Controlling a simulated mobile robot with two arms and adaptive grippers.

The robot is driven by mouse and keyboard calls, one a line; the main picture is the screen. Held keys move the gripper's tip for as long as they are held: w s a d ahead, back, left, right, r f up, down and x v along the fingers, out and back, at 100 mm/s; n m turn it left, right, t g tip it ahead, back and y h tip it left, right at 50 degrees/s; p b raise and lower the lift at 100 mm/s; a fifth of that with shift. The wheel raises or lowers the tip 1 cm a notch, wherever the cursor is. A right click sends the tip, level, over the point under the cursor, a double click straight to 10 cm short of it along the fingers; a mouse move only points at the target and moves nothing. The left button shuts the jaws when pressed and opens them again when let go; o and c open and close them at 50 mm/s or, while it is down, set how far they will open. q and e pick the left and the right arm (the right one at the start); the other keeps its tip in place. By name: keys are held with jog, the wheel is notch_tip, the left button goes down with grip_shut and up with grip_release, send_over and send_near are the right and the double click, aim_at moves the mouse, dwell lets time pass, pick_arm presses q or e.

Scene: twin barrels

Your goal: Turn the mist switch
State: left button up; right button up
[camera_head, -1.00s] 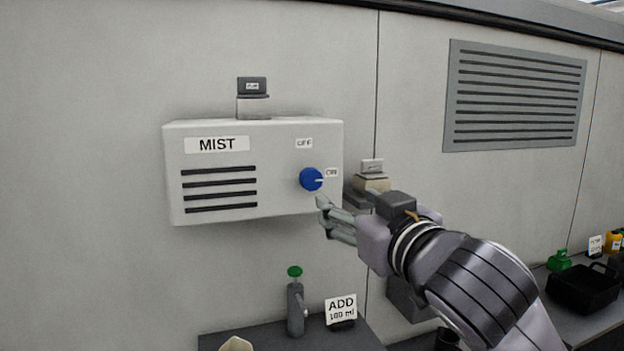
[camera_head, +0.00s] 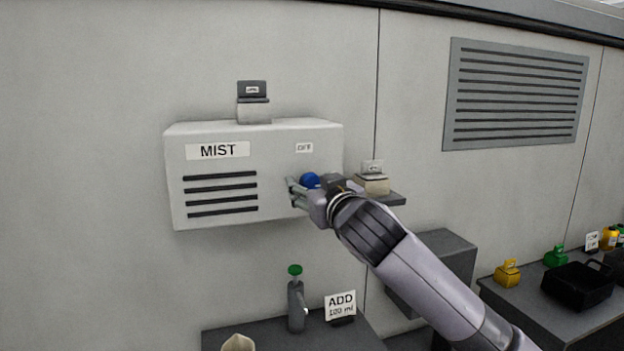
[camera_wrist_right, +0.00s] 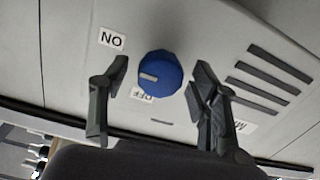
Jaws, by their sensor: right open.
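The mist switch is a round blue knob (camera_head: 309,180) on the right part of the white MIST box (camera_head: 215,215). My right gripper (camera_head: 296,193) is at the knob in the head view and partly covers it; the ON label is hidden there. In the right wrist view the blue knob (camera_wrist_right: 165,68) sits between the two spread fingers of my right gripper (camera_wrist_right: 160,85), with a gap on each side. The knob's white mark points left in that view, between the ON label (camera_wrist_right: 111,39) and the partly covered OFF label (camera_wrist_right: 142,96). My left gripper is out of view.
A small stand (camera_head: 253,108) is on top of the box, and another object (camera_head: 372,184) sits on a shelf to its right. A black tray (camera_head: 578,290) and coloured containers stand at the right.

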jog(key=shift+w+a, duration=0.1)
jog(key=shift+w, duration=0.3)
jog(key=c, duration=1.1)
jog(key=shift+c, duration=0.2)
